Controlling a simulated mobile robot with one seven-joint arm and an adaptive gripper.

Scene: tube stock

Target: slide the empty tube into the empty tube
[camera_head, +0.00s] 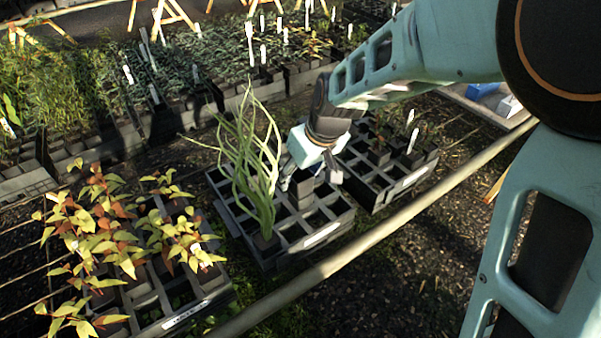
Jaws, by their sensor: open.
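The middle tray (318,236) is a dark grid of square cells. A dark square tube (300,190) stands in it, its top above the cells around it. I cannot see into this tube. My gripper (312,170), with a pale blue-white body, is over this tray at the tube's top. Its jaws are open, and the fingers are small and partly hidden by the gripper body. I cannot tell whether they touch the tube. Several cells at the front of the tray look dark and empty, but I cannot tell which hold an empty tube.
A tall green plant (250,165) rises in the middle tray, close left of my gripper. A tray of yellow-red seedlings (205,297) is at the left, another tray (405,183) at the right. A long rail (330,265) crosses in front. Planted trays fill the back.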

